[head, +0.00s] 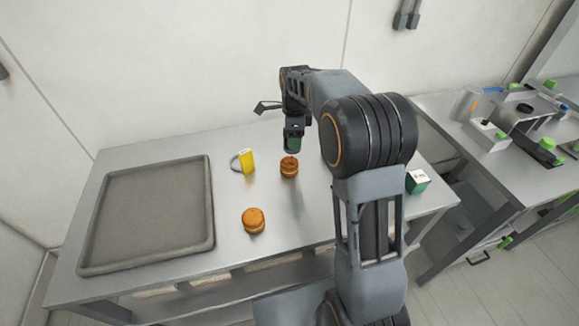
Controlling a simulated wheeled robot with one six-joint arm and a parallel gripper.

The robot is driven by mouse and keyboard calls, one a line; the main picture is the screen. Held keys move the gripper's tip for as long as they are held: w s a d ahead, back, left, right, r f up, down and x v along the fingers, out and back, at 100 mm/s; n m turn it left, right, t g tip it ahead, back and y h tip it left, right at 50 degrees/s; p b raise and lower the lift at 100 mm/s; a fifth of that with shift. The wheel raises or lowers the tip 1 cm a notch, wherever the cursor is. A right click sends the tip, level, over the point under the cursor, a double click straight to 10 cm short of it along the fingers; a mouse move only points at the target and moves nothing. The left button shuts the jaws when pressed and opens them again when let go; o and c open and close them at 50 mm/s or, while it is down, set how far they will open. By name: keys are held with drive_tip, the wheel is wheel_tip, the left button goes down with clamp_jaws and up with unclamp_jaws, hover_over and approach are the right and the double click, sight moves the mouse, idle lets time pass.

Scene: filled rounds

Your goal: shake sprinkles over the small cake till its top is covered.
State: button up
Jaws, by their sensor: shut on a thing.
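My gripper (294,128) points down over the table and is shut on a small dark green thing (292,145), likely the sprinkle shaker. The held thing is just above a small round brown cake (289,168); a gap between them is hard to make out. The cake's top looks darker than its side, but I cannot tell whether sprinkles lie on it. A second round brown cake (253,221), with a pale layer around its middle, stands nearer the table's front edge, away from my gripper.
A large grey tray (208,215) lies on the table (300,225) at left. A yellow thing with a grey loop (247,161) stands left of the nearer-to-gripper cake. A green and white box (417,182) is at the right end. A cluttered side bench (440,112) stands further right.

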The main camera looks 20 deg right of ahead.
drive_tip(key=shift+r+p, duration=2)
drive_tip(key=shift+r, duration=0.5)
